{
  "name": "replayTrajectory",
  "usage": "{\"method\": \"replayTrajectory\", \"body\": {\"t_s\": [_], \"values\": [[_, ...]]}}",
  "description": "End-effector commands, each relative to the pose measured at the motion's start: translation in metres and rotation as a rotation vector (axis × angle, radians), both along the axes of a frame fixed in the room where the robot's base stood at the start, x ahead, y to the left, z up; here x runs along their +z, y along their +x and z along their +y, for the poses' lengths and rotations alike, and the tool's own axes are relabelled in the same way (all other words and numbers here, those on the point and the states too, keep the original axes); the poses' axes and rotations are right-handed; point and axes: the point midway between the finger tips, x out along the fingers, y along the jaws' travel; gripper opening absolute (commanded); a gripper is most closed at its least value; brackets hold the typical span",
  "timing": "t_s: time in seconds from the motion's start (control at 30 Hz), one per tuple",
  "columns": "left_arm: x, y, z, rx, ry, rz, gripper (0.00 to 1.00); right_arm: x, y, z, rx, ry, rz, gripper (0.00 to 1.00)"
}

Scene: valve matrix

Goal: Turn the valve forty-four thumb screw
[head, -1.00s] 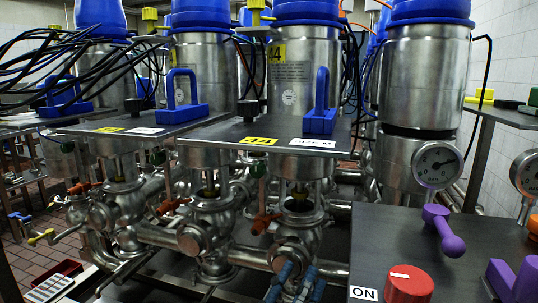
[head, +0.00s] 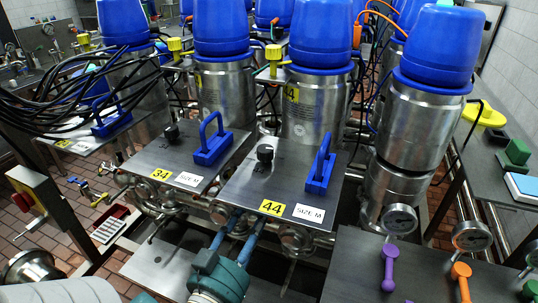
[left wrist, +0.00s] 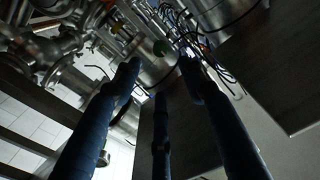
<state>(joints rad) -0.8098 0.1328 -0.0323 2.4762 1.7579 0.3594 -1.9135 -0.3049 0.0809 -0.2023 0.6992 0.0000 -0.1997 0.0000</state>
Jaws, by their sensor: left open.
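The valve forty-four plate (head: 240,185) carries a yellow "44" label (head: 271,208), a "SIZE M" label, a blue handle (head: 320,170) and a small black knob (head: 265,153), which looks like the thumb screw. Its steel cylinder with a blue cap (head: 318,92) stands behind. My left gripper (head: 243,222) is just in front of and below the plate's front edge, with blue fingers pointing away. The left wrist view shows its dark fingers (left wrist: 160,72) spread apart with nothing between them. I cannot see contact with the plate. My right gripper is not in view.
The plate marked 34 (head: 170,155) is to the left, with its own black knob and blue handle. A dark panel with purple (head: 388,268) and orange (head: 461,282) levers and gauges is at right. Black cables (head: 70,105) crowd the left. Pipes run below the plates.

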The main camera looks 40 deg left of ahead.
Motion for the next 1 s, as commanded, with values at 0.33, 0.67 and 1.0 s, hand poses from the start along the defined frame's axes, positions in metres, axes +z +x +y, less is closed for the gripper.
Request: {"method": "replayTrajectory", "body": {"t_s": [0.33, 0.67, 1.0], "values": [[0.007, 0.016, 0.008, 0.004, 0.015, 0.044, 0.42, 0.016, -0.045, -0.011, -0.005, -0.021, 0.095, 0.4], [0.007, 0.076, 0.022, 0.005, 0.014, 0.043, 0.42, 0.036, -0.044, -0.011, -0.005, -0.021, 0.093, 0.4], [0.004, 0.101, 0.029, 0.004, 0.013, 0.047, 0.42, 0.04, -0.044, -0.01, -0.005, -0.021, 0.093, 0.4]]}}
